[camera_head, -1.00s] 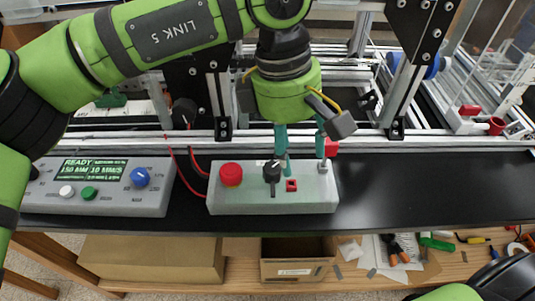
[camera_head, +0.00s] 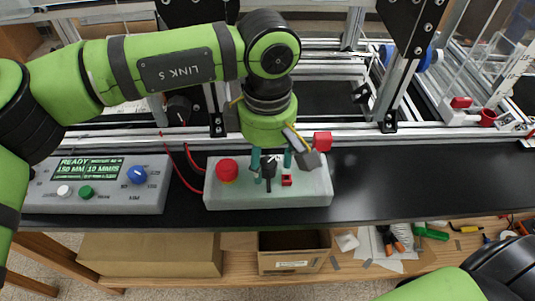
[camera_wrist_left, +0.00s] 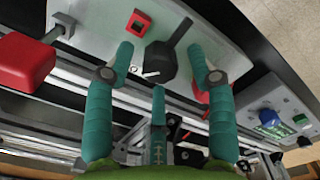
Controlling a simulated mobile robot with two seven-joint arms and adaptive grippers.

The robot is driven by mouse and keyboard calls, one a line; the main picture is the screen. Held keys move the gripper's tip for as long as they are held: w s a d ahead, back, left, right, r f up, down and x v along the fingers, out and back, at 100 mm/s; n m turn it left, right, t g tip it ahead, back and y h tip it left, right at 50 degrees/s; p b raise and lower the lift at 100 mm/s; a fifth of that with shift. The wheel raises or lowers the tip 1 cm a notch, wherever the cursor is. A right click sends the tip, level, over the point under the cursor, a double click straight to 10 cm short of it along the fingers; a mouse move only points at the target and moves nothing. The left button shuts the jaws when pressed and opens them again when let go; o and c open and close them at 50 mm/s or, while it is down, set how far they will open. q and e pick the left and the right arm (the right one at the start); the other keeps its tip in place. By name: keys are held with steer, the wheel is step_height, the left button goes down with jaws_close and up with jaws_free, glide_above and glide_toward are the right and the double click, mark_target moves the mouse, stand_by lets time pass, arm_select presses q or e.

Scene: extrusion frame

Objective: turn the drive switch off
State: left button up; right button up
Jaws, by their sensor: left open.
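The grey switch box (camera_head: 305,199) lies on the black shelf. A black rotary switch with a pointer handle (camera_head: 267,184) sits mid-box, between a round red button (camera_head: 227,169) and a small red square part (camera_head: 287,181). My left gripper (camera_head: 271,161) is open above the box, pointing down, with teal fingers either side of the black switch. In the left wrist view the black switch (camera_wrist_left: 163,62) lies between the spread fingertips of the gripper (camera_wrist_left: 162,50); contact cannot be told. My right gripper is out of view.
A control panel with a green display (camera_head: 89,169) and a blue knob stands left of the box. A red block (camera_head: 322,141) on a post rises at the box's right end. Aluminium rails run behind. The black shelf (camera_head: 430,185) is clear to the right.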

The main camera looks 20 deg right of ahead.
arm_select(q)
jaws_close()
